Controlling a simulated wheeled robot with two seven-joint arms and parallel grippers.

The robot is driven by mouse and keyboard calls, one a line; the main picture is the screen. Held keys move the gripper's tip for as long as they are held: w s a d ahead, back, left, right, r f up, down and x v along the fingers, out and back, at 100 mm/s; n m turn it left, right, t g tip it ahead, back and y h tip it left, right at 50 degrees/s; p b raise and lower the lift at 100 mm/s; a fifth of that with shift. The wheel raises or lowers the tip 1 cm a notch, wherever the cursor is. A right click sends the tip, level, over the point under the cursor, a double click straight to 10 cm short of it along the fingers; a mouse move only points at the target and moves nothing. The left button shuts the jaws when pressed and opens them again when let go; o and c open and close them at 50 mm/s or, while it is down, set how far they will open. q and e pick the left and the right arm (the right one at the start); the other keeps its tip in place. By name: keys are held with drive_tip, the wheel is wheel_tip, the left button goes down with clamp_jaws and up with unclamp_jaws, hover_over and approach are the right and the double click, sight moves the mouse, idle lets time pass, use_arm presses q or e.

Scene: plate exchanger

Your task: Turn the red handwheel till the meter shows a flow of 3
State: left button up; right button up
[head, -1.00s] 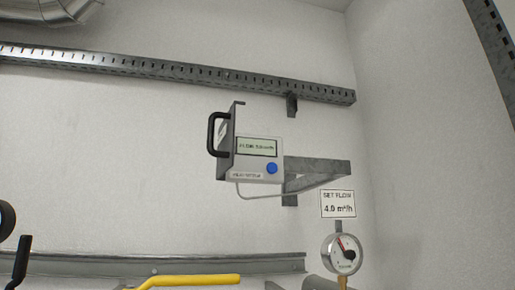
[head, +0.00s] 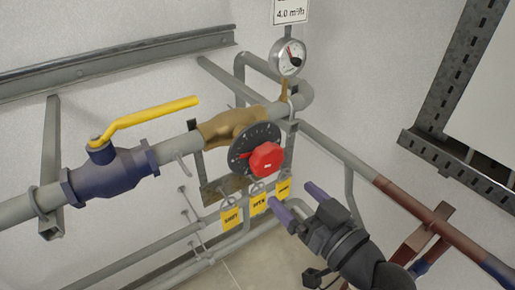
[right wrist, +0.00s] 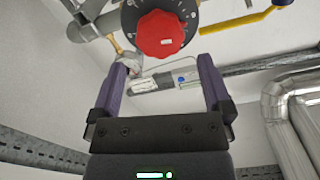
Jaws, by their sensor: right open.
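The red handwheel (head: 266,160) sits in front of a black scale disc (head: 240,146) on a brass valve body (head: 232,122). It also shows in the right wrist view (right wrist: 160,33), ahead of the fingertips. My right gripper (head: 299,202) is open and empty, below and right of the handwheel and apart from it. Its two purple fingers also show in the right wrist view (right wrist: 163,72). The meter is outside the head view; a small grey box with a blue spot (right wrist: 187,79), likely the meter, shows in the right wrist view, its reading illegible. My left gripper is not in view.
A yellow lever (head: 150,112) tops a blue valve (head: 115,172) left of the handwheel. Yellow tags (head: 258,204) hang below it. A round gauge (head: 288,57) stands above, under a sign (head: 290,11) reading 4.0 m³/h. Pipes (head: 340,152) run to the right.

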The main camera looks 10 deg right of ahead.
sight(266, 171)
drive_tip(key=p+x, duration=0.1)
drive_tip(key=x, duration=0.8)
drive_tip(key=shift+w+f+p, duration=0.1)
drive_tip(key=shift+f+p, duration=0.1)
drive_tip(key=shift+p, duration=0.15)
drive_tip(key=c, duration=0.9)
drive_tip(key=m, duration=0.1)
drive_tip(key=m+p, duration=0.2)
drive_tip(key=shift+a+r+m, duration=0.2)
drive_tip(key=shift+r+m, duration=0.05)
drive_tip(key=shift+m, duration=0.15)
drive_tip(key=shift+a+r+m+p, duration=0.15)
drive_tip(key=shift+m+p, duration=0.95)
drive_tip(key=shift+m, duration=0.7)
